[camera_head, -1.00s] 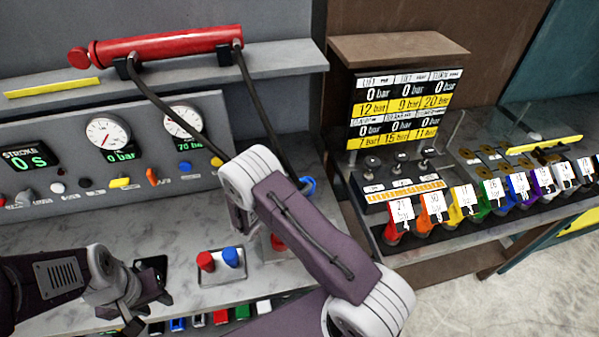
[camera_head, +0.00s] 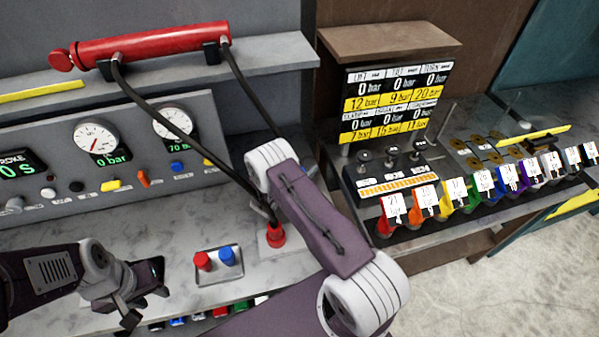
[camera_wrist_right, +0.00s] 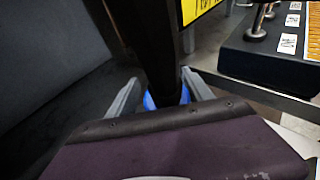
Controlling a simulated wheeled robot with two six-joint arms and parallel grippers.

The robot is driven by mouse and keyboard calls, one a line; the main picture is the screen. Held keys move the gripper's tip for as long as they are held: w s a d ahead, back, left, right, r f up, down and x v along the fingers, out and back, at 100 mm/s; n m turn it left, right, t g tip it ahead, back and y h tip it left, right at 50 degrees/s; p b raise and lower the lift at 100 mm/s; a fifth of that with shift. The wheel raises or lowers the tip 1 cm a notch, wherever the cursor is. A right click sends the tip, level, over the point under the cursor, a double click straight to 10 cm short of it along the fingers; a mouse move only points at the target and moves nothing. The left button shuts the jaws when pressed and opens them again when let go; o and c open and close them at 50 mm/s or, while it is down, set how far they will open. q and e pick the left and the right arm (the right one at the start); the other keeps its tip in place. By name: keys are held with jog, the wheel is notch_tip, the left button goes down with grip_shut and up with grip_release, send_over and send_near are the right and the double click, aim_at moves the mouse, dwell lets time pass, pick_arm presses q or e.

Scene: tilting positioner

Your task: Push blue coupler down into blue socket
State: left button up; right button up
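The blue coupler (camera_wrist_right: 151,100) shows as blue patches around the lower end of a dark hose in the right wrist view. My right gripper (camera_wrist_right: 165,97) has a finger on each side of it and looks closed on it. A red coupler (camera_head: 275,236) stands upright on the bench beside my right arm. My left gripper (camera_head: 142,302) is open and empty over the bench's front edge at lower left.
A small tray (camera_head: 219,279) holds a red cap (camera_head: 203,261) and a blue cap (camera_head: 227,256). A gauge panel (camera_head: 120,185) stands behind, with a red cylinder (camera_head: 150,43) on the shelf above. Several coloured tagged handles (camera_head: 425,203) line the right bench.

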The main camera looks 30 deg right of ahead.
jog(key=shift+s+r, duration=0.1)
grip_shut()
